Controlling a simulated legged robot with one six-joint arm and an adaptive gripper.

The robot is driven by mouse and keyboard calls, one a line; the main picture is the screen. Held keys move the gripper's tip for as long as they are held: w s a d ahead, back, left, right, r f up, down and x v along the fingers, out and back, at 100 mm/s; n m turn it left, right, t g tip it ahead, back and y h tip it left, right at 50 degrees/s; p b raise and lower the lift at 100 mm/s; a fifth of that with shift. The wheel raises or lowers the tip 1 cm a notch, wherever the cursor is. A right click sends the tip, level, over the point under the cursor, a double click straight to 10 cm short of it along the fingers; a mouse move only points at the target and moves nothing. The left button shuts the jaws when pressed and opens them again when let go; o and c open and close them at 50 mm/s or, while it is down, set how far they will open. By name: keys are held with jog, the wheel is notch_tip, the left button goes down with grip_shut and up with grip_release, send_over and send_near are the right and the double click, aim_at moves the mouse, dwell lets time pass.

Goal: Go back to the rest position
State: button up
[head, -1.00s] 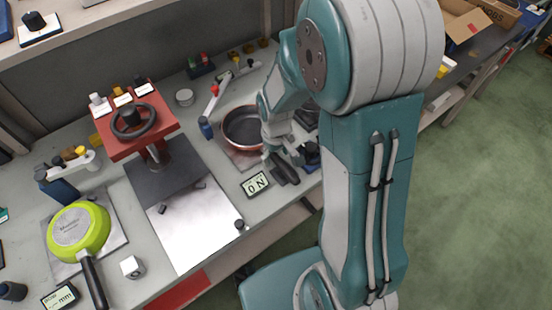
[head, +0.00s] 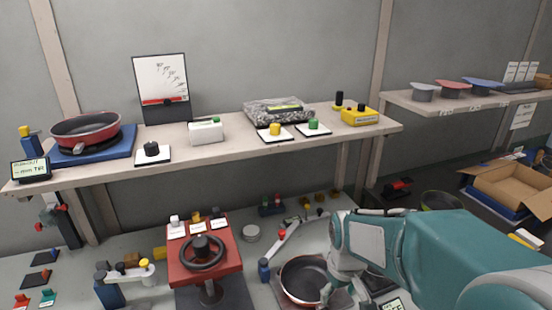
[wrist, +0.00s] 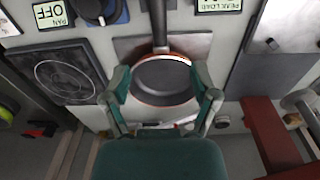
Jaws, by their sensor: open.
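My gripper (head: 334,294) is at the lower middle of the head view, at the right side of a dark pan with a copper-red rim (head: 303,279). In the wrist view my gripper (wrist: 165,98) has its two green fingers spread wide with nothing held between them. The same pan (wrist: 165,80) shows beyond and between the fingers, its handle pointing away. It rests on a grey plate (wrist: 125,47). Whether a finger touches the pan I cannot tell. My arm reaches in from the lower right of the head view.
A red stand with a black wheel (head: 205,258) is left of the pan. A long shelf (head: 100,172) above the bench holds another red-rimmed pan (head: 86,130). A second shelf (head: 440,100) and an open cardboard box (head: 515,188) are at the right.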

jog(key=s+r+m+t, duration=0.3)
jog(key=s+r+t, duration=0.2)
jog(key=s+r, duration=0.7)
jog(key=shift+s, duration=0.65)
